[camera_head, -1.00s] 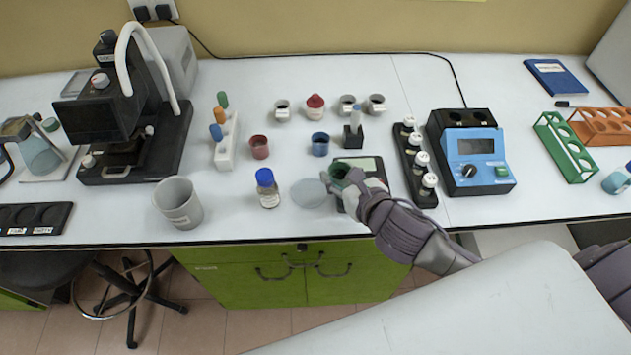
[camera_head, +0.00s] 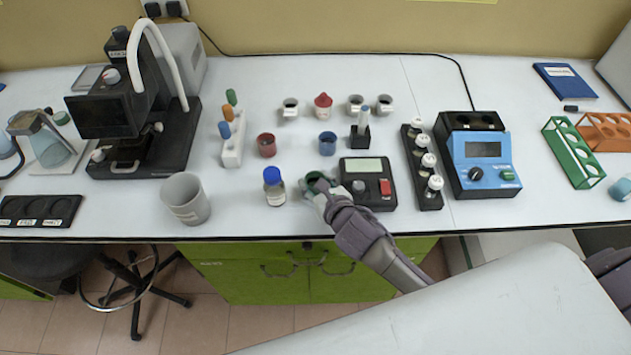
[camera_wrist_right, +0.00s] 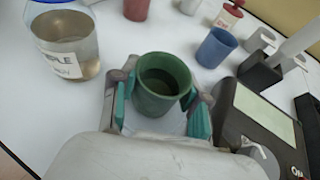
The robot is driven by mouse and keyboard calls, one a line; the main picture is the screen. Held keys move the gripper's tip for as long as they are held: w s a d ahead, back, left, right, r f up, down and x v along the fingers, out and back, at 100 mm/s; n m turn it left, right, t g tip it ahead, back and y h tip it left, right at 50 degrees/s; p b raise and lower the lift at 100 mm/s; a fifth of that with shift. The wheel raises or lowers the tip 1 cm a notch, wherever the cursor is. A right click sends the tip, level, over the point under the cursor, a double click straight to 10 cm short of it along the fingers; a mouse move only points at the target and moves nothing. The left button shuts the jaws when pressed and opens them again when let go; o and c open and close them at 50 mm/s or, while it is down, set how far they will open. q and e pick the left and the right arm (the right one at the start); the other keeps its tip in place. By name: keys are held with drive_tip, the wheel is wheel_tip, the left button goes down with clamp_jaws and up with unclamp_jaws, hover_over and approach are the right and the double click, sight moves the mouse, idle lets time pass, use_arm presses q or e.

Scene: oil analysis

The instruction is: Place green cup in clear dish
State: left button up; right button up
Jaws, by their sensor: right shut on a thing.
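The green cup (camera_head: 314,178) is upright between the fingers of my right gripper (camera_head: 320,187), left of the black scale. In the right wrist view the cup (camera_wrist_right: 162,84) sits between the teal finger pads of my right gripper (camera_wrist_right: 160,98), which is shut on it. The clear dish (camera_wrist_right: 172,122) shows as a pale patch beneath and in front of the cup. In the head view the cup and gripper mostly cover the dish. I cannot tell whether the cup's base touches it. My left gripper is not in view.
A blue-capped bottle (camera_head: 274,187) stands close left of the cup. The black scale (camera_head: 368,199) is just right. Red (camera_head: 266,145) and blue (camera_head: 327,143) cups stand behind. A grey beaker (camera_head: 187,200) is farther left.

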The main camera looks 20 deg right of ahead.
drive_tip(key=o, duration=1.1)
drive_tip(key=shift+f, duration=0.1)
drive_tip(key=shift+o, duration=0.2)
drive_tip(key=shift+r, duration=0.2)
drive_tip(key=b+v, duration=0.1)
drive_tip(key=v, duration=0.9)
drive_tip(key=shift+s+d, duration=0.1)
drive_tip(key=shift+s, duration=0.2)
drive_tip(key=shift+s+d+r, duration=0.1)
drive_tip(key=shift+s+r, duration=0.25)
drive_tip(key=shift+s, duration=0.3)
